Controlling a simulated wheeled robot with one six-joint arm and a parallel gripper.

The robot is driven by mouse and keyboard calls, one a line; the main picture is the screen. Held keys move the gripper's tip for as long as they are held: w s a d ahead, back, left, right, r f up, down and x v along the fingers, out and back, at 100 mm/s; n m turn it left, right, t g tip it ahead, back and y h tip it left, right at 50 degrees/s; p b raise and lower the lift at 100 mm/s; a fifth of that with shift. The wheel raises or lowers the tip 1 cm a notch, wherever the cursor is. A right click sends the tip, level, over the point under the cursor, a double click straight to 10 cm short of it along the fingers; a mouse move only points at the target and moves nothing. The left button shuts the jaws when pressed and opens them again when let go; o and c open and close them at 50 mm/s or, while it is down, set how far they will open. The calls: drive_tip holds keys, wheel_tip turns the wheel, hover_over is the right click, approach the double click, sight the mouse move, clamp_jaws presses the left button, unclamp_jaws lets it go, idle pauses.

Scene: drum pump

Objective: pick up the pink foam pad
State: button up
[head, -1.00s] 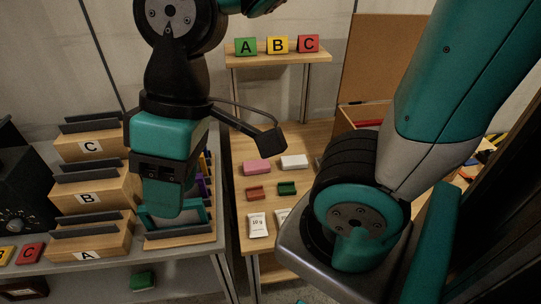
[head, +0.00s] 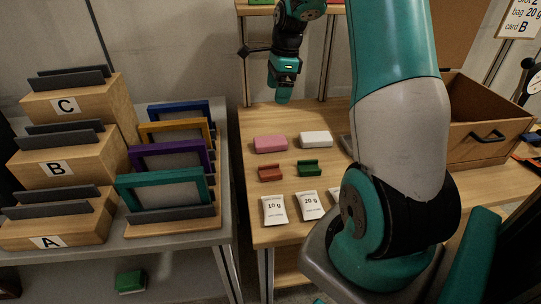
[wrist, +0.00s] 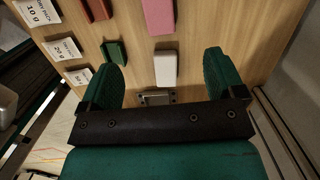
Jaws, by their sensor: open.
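The pink foam pad (head: 270,144) lies flat on the wooden table, left of a white pad (head: 316,139). In the wrist view the pink pad (wrist: 159,15) shows at the top edge, partly cut off, with the white pad (wrist: 166,67) nearer the jaws. My gripper (head: 284,97) is above the back of the table, beyond the pads. In the wrist view my gripper (wrist: 165,75) has its two green fingers spread wide, open, with nothing held between them.
A red block (head: 270,174), a green block (head: 309,168) and small bags, including a 10 g bag (head: 274,209), lie in front of the pads. A wooden box (head: 484,133) stands right. Framed panels and lettered holders (head: 64,167) stand on the left grey table.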

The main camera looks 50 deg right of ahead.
hover_over(270, 140)
drive_tip(key=f, duration=0.8)
drive_tip(key=d+f, duration=0.1)
drive_tip(key=f, duration=0.2)
drive_tip(key=shift+s+f, duration=0.1)
drive_tip(key=shift+f, duration=0.3)
drive_tip(key=shift+a+f, duration=0.25)
drive_tip(key=shift+f, duration=1.1)
drive_tip(key=shift+a+f, duration=0.25)
drive_tip(key=shift+f, duration=1.05)
drive_tip(key=c, duration=1)
drive_tip(key=shift+r, duration=0.1)
wheel_tip(270, 140, up, 20)
drive_tip(key=shift+p, duration=0.45)
